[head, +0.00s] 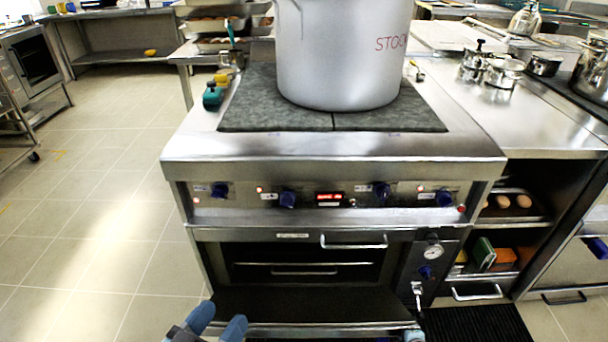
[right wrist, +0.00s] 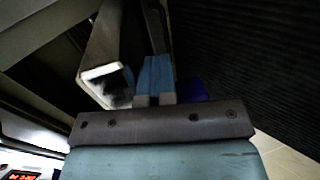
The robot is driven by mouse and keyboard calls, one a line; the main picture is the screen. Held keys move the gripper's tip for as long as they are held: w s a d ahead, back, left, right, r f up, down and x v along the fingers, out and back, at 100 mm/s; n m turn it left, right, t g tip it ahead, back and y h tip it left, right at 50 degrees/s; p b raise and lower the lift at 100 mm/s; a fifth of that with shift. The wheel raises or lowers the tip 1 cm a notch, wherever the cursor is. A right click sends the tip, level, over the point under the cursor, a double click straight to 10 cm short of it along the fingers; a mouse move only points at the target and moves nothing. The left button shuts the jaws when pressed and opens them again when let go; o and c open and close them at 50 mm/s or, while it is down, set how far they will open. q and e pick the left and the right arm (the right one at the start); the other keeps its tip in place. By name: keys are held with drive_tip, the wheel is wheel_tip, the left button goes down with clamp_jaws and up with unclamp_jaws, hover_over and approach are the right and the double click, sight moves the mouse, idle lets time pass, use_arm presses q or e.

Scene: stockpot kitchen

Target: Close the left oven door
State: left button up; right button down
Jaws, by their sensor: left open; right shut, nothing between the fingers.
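The oven door (head: 310,304) hangs folded down at the front of the steel range, its dark inner face up. The oven cavity behind it is open to view. My left gripper (head: 217,322) is open at the left end of the door, its two blue fingertips apart; contact with the door is unclear. The tip of my right gripper (head: 414,336) shows at the bottom edge, near the door's right end. In the right wrist view its blue fingers (right wrist: 155,80) are together and empty, close beside a square-ended metal piece that I cannot identify.
The range's knobs (head: 288,199) and red display (head: 329,198) sit above the oven. A large stockpot (head: 340,60) stands on the cooktop. Open shelves (head: 500,225) lie to the right, with a dark ribbed mat (head: 478,324) on the floor. The tiled floor at left is clear.

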sight(406, 320)
drive_tip(key=shift+w+r, duration=0.3)
drive_tip(key=shift+r, duration=0.25)
drive_tip(key=shift+w+r+p, duration=0.2)
drive_tip(key=shift+r+p, duration=0.15)
drive_tip(key=shift+p, duration=0.2)
drive_tip(key=shift+w+r+p, duration=0.85)
drive_tip(key=shift+r+p, duration=0.05)
drive_tip(key=shift+r, duration=0.25)
drive_tip(key=shift+w+r+p, duration=0.85)
drive_tip(key=shift+r, duration=0.25)
drive_tip(key=s+f+p, duration=0.1)
drive_tip(key=s, duration=0.8)
